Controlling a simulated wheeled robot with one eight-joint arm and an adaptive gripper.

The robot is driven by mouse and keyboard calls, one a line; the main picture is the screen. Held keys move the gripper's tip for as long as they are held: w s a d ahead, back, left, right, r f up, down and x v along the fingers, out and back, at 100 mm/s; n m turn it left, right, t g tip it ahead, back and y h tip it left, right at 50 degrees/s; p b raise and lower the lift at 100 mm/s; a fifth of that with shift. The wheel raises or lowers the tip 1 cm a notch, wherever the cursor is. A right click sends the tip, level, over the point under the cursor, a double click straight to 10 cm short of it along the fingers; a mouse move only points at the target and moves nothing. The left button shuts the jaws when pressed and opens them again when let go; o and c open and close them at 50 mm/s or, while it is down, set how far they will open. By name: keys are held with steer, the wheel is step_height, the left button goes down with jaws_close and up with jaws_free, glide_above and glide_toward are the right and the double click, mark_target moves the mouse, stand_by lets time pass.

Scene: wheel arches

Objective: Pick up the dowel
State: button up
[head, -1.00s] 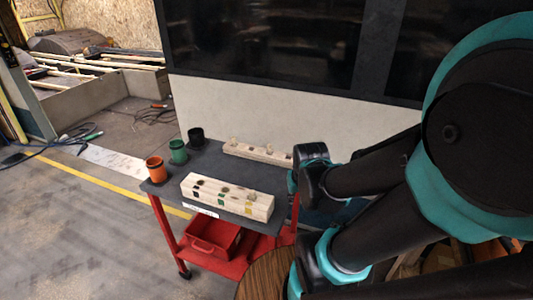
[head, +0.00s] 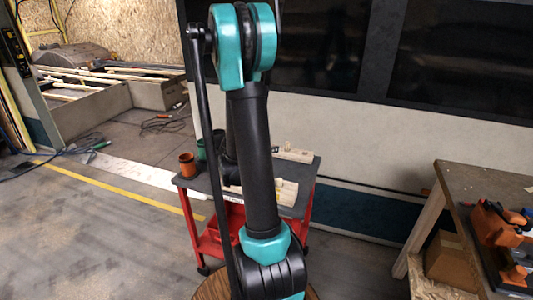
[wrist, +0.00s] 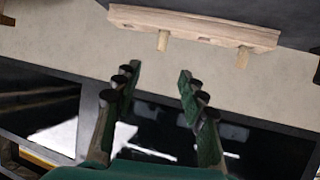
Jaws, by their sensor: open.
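A pale wooden rail (wrist: 205,27) crosses the top of the wrist view. Two short dowels, one near the middle (wrist: 163,40) and one at the right (wrist: 242,58), stick out of it. I cannot tell which is the task's dowel. My gripper (wrist: 159,78) is open and empty, its fingertips apart from the rail and both dowels. The middle dowel lines up with the gap between the fingers. In the head view, the rail's end (head: 297,155) shows on the cart top; my arm covers much of the cart, and I cannot make out the gripper there.
The red cart has a dark top (head: 305,172). A second wooden block (head: 288,192) is partly hidden behind my arm. An orange cup (head: 187,165) and a green cup (head: 201,148) stand at the left. A workbench (head: 480,185) with orange tools is at the right.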

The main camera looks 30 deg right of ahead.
glide_toward(287, 143)
steer(key=x, duration=0.5)
steer(key=shift+w+f, duration=0.2)
steer(key=shift+f, duration=0.25)
steer(key=shift+r+x, duration=0.1)
steer(key=shift+x, duration=1.25)
steer(key=shift+r+x, duration=0.15)
steer(key=shift+x, duration=1.25)
steer(key=shift+d, duration=0.15)
steer(key=c, duration=0.9)
